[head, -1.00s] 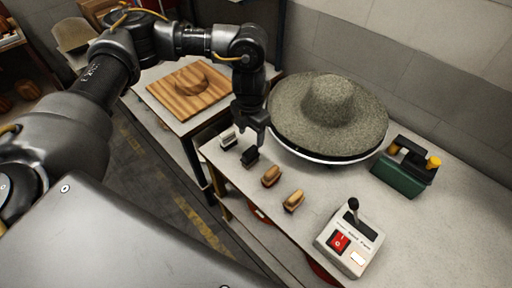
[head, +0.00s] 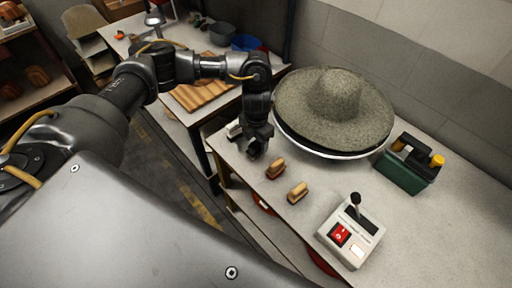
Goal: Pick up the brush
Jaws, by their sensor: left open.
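Two small wooden brushes lie on the grey table near its front edge, one brush (head: 275,168) behind the other brush (head: 297,191). A pale-based brush (head: 235,131) shows further left, partly covered by my arm. My left gripper (head: 257,149) points down over the left end of the row, just left of the wooden brushes. It is open. A dark brush there is hidden or merges with the dark fingers, so I cannot tell whether they touch it. My right gripper is out of view.
A grey felt hat (head: 336,95) on a round plate stands right of my left gripper. A green box (head: 406,164) with yellow knobs and a control box (head: 350,233) with a lever stand further right. A side table (head: 135,48) with bowls is behind my arm.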

